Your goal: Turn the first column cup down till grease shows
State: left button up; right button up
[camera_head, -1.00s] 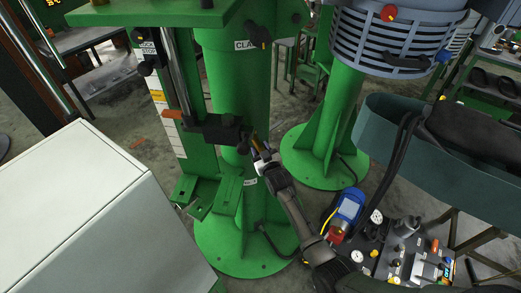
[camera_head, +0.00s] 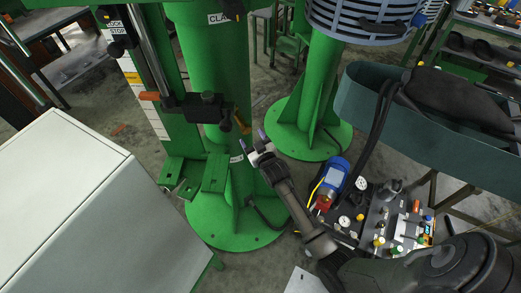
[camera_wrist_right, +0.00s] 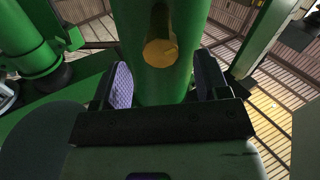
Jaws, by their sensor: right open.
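The column cup (camera_head: 241,122) is a small brass-yellow cylinder on the right side of the green column (camera_head: 219,65), by a black clamp block. In the right wrist view the cup (camera_wrist_right: 160,50) shows its round brass end, on a dark stem, in front of the green column (camera_wrist_right: 165,15). My right gripper (camera_head: 254,146) is below and right of the cup, apart from it in the head view. In the wrist view my right gripper (camera_wrist_right: 166,85) is open, its fingers spread left and right with nothing gripped. No grease can be made out. My left gripper is not seen.
A white cabinet (camera_head: 60,190) fills the left front. A second green column (camera_head: 305,90) stands behind right. A control panel (camera_head: 385,225) with gauges and a blue device (camera_head: 332,178) lies right of my arm.

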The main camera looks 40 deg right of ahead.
jog(key=v, duration=0.6)
jog(key=shift+s, duration=0.2)
jog(key=shift+r, duration=0.1)
dwell(0.5)
